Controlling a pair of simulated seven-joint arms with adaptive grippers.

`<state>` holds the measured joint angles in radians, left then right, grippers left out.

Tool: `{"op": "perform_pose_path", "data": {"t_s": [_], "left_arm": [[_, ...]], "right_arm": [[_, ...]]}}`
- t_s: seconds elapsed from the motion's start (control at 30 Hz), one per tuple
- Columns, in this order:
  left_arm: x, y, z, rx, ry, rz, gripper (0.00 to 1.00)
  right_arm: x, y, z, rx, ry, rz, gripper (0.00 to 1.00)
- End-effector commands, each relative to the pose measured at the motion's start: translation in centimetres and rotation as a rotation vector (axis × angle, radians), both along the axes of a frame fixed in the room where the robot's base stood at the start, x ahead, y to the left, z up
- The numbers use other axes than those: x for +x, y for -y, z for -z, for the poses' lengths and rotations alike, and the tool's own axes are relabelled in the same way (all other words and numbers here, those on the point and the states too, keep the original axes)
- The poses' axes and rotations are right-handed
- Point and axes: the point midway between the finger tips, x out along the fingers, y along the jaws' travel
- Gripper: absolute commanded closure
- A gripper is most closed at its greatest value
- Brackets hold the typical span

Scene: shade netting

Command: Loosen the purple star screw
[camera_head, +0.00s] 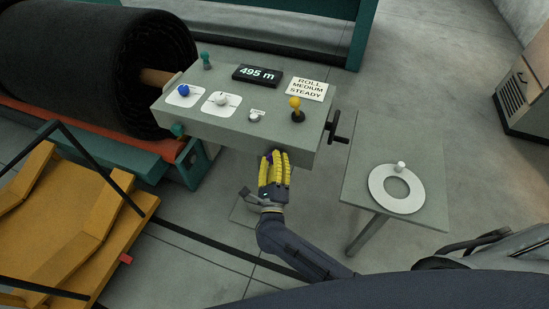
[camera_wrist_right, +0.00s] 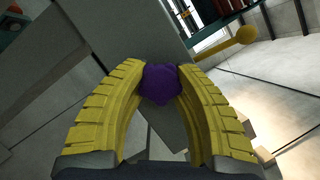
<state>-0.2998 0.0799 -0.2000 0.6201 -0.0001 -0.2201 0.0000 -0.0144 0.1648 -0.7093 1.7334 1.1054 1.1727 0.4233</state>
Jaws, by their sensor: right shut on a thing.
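The purple star screw (camera_wrist_right: 162,84) sits between the two yellow fingers of my right gripper (camera_wrist_right: 161,95) in the right wrist view, and both fingers touch its sides. In the head view my right gripper (camera_head: 275,168) is at the front face of the grey control box (camera_head: 225,125), below its top panel. Only a sliver of the purple screw (camera_head: 269,157) shows there, as the fingers cover most of it. My left gripper does not show.
The box top carries a blue knob (camera_head: 184,90), a white knob (camera_head: 221,99), a yellow lever (camera_head: 296,110) and a display (camera_head: 257,75) reading 495 m. A black crank (camera_head: 337,127) sticks out on the right. A grey side table (camera_head: 360,165) holds a white ring (camera_head: 376,188).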

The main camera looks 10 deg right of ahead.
Motion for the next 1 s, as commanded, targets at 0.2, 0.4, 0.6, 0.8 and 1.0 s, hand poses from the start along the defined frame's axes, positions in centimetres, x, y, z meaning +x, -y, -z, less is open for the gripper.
{"op": "perform_pose_path", "data": {"t_s": [0.2,0.4,0.6,0.8,1.0], "left_arm": [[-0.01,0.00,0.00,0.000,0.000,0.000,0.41],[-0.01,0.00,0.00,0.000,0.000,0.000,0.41],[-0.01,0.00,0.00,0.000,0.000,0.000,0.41],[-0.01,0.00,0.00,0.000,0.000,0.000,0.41],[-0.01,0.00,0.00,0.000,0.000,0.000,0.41]], "right_arm": [[0.14,-0.12,-0.41,-0.025,-0.009,-0.003,1.00],[0.15,-0.14,-0.43,-0.028,-0.010,-0.002,1.00],[0.15,-0.16,-0.45,-0.027,-0.010,-0.002,0.68],[0.09,-0.11,-0.27,-0.027,-0.013,-0.002,0.45],[0.06,-0.06,-0.15,-0.026,-0.015,-0.001,0.41]]}}
